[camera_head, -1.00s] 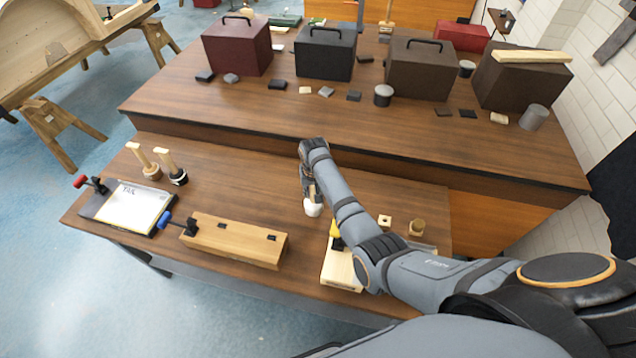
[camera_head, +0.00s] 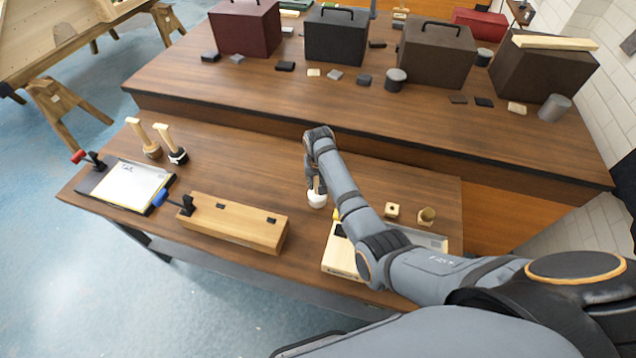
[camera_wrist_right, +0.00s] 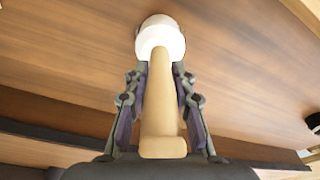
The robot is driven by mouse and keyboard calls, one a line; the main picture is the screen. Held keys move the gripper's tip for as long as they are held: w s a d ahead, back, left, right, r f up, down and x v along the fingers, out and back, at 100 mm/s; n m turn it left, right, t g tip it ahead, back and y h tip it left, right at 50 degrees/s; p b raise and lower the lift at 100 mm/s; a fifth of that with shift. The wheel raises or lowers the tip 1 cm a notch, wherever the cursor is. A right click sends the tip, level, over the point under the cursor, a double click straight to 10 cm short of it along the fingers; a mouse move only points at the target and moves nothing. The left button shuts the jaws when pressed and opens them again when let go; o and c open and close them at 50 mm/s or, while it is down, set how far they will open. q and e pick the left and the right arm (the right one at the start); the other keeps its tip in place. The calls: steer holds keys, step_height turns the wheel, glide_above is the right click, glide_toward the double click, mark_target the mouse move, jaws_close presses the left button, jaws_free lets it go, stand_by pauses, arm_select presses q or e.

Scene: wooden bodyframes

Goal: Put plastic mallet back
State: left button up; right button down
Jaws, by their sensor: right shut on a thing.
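The plastic mallet has a white head (camera_head: 317,200) and a pale wooden handle. My right gripper (camera_head: 317,184) is shut on the handle, over the middle of the lower bench. In the right wrist view, the gripper's fingers (camera_wrist_right: 160,100) lie on both sides of the handle (camera_wrist_right: 162,115), with the white head (camera_wrist_right: 160,38) beyond the fingertips. The head is close to the bench top; I cannot tell whether it touches. Two other mallets (camera_head: 147,142) (camera_head: 172,146) stand head down at the bench's left. My left gripper is not in view.
A clipboard (camera_head: 128,184) and a long wooden block (camera_head: 235,222) lie left of the arm. A pale wooden box (camera_head: 340,258) and small wooden pieces (camera_head: 426,216) are by my forearm. The raised rear shelf (camera_head: 250,92) carries several toolboxes. Bench space between the standing mallets and my gripper is clear.

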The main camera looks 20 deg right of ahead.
steer(key=c, duration=1.3)
jaws_free()
steer(key=shift+w+f, duration=0.1)
steer(key=shift+f, duration=0.05)
steer(key=shift+o, duration=0.9)
steer(key=shift+r, duration=0.4)
steer(key=r, duration=0.3)
steer(key=s+r, duration=0.1)
steer(key=r, duration=0.3)
steer(key=r+b, duration=0.1)
steer(key=r, duration=0.3)
steer(key=shift+s+a, duration=0.1)
steer(key=shift+s, duration=0.2)
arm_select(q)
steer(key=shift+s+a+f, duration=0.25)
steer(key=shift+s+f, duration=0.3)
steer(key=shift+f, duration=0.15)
arm_select(e)
steer(key=shift+r, duration=0.3)
